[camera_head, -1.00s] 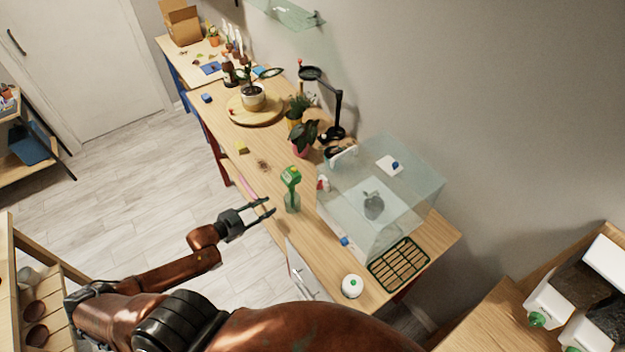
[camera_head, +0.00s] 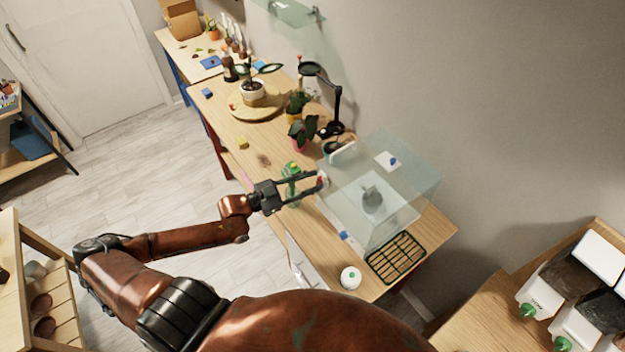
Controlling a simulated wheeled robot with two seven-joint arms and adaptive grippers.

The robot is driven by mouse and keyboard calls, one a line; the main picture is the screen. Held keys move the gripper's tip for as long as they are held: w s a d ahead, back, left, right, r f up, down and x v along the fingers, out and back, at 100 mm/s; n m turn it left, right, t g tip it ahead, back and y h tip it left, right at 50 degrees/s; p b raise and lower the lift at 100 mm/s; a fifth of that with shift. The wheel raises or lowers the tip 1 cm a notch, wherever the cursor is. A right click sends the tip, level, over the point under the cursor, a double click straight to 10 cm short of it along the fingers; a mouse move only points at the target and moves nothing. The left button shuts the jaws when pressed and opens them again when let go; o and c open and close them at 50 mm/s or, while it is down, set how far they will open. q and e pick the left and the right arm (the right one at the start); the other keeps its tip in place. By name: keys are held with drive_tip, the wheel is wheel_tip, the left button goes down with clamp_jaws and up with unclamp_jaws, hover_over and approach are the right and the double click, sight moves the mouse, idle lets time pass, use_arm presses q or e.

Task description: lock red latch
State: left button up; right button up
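The clear glass case (camera_head: 415,165) stands on the wooden bench. The small red latch (camera_head: 322,179) is on its left side, near the upper left corner, partly covered by my fingertips. My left gripper (camera_head: 318,181) is level with the latch, its two fingers apart with one on either side of it. I cannot tell whether they touch it. The latch's exact position is too small to read. A blue latch (camera_head: 345,235) sits lower on the same side of the case. My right gripper is not in view.
A green spray bottle (camera_head: 291,170) stands right behind my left gripper, partly hidden by it. Potted plants (camera_head: 302,132) and a black magnifier lamp (camera_head: 336,105) stand farther back. A white round timer-like object (camera_head: 350,278) and a green grid tray (camera_head: 396,257) lie in front.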

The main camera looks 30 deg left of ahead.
use_arm(q)
drive_tip(key=shift+w+d, duration=0.15)
drive_tip(key=shift+w, duration=0.1)
drive_tip(key=shift+c, duration=0.4)
clamp_jaws()
